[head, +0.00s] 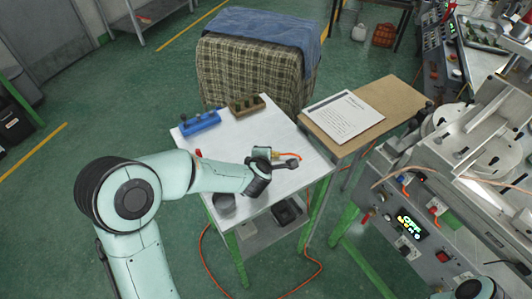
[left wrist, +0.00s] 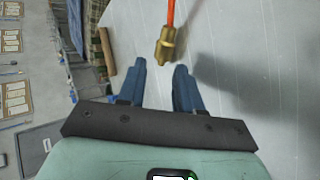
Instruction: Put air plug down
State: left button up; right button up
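The brass air plug (left wrist: 168,46) is on the end of an orange hose (left wrist: 171,10) in the left wrist view. It lies just past the fingertips of my left gripper (left wrist: 160,66), nearer the right-hand finger. The two blue fingers are apart, with bare table showing between them. In the head view my left gripper (head: 263,158) is low over the white table (head: 225,155), and the orange hose (head: 290,155) shows beside it. The plug is too small there to make out clearly. I cannot tell whether the plug touches a finger. My right gripper is not in view.
A blue block (head: 200,123) and a brown block (head: 247,106) with pegs stand at the table's back edge. A grey cup (head: 224,205) is at the front. A paper (head: 343,116) lies on the wooden side table (head: 388,97). The machine (head: 465,190) stands at right.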

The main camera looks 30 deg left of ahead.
pick_arm(q)
jog(key=p+v, duration=0.1)
jog(key=v, duration=0.9)
jog(key=shift+r, duration=0.1)
